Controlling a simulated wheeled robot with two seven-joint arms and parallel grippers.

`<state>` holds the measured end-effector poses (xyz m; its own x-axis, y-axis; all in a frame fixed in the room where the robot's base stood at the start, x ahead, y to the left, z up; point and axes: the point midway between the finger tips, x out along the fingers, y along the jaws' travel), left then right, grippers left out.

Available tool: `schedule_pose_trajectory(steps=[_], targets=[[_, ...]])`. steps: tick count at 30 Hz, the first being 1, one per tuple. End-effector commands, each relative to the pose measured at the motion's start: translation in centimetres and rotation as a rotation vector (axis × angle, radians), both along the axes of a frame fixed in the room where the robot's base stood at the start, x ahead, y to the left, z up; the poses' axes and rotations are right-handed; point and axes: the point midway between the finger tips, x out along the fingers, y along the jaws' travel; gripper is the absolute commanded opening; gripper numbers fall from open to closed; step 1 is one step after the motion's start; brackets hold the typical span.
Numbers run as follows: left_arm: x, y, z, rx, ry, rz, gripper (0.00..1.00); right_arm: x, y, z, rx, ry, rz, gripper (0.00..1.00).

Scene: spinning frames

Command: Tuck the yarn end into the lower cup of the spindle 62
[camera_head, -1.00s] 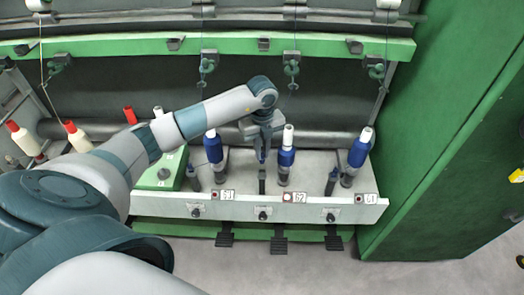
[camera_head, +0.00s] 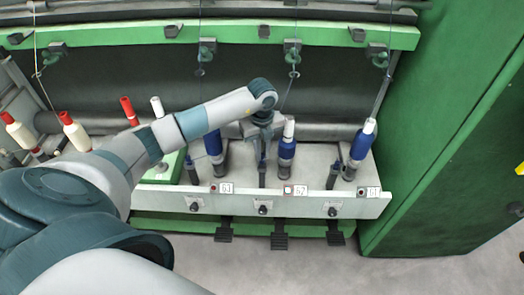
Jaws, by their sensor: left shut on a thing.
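Spindle 62 is the middle spindle, by the label 62 (camera_head: 300,190). It carries a blue bobbin (camera_head: 287,149) with a white top and a dark grey lower part (camera_head: 285,173). My left gripper (camera_head: 262,158) points down just left of this bobbin, apart from it, above the white rail. It is shut on the yarn end, which is too thin to make out at the fingertips. A thin yarn line slants from the hook (camera_head: 293,74) above down toward the gripper. The lower cup cannot be made out clearly. My right gripper is not in view.
Spindle 63 (camera_head: 214,143) stands to the left and spindle 61 (camera_head: 361,143) to the right, both with blue bobbins. Dark upright levers stand between spindles. A green bar (camera_head: 225,37) crosses above; a green wall (camera_head: 440,140) closes the right.

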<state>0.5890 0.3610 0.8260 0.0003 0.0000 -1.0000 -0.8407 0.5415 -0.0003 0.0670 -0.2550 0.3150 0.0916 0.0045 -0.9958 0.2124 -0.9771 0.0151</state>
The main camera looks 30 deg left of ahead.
Motion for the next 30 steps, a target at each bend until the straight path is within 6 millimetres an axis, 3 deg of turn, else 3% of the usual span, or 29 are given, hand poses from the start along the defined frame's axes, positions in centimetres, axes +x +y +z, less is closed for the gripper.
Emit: schedule_pose_trajectory(steps=[12, 28, 30], targets=[[0.0, 0.0, -2.0, 0.001, 0.001, -0.001, 0.04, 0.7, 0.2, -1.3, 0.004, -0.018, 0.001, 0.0], [0.0, 0.0, -2.3, 0.0, 0.0, 0.0, 0.04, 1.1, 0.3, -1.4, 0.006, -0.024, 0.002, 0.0], [0.0, 0.0, -2.3, 0.0, 0.0, 0.0, 0.24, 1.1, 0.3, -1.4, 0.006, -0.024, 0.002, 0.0]])
